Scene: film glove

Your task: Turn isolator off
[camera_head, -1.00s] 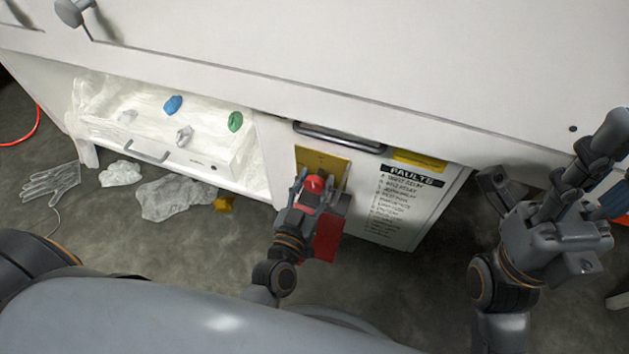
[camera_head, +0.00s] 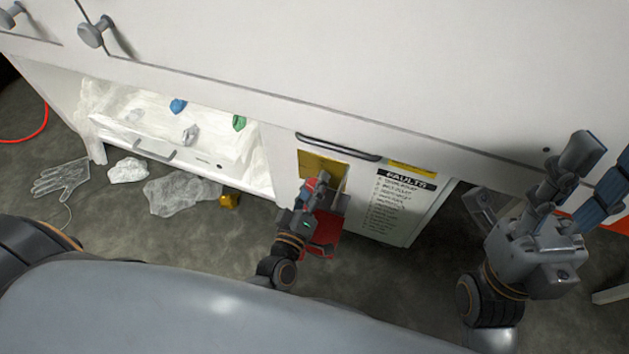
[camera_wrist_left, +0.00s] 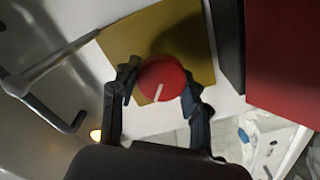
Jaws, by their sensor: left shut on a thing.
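A round red isolator knob (camera_wrist_left: 161,79) with a white pointer line sits on a yellow plate (camera_wrist_left: 195,38), which also shows on the cabinet front in the head view (camera_head: 313,165). The pointer line runs toward the bottom of the knob in the left wrist view. My left gripper (camera_head: 322,188) is shut on the knob, with one finger on each side of it in the left wrist view (camera_wrist_left: 161,88). In the head view the gripper hides most of the knob. My right gripper (camera_head: 545,190) is open and empty at the right, its fingers spread.
A red panel (camera_head: 325,243) stands beside the plate. A dark handle (camera_head: 340,148) is above it, and a white FAULTS sheet (camera_head: 400,205) is to its right. An open bay (camera_head: 245,165) with blue and green pieces is at left. Clear film and a glove (camera_head: 62,180) lie on the floor.

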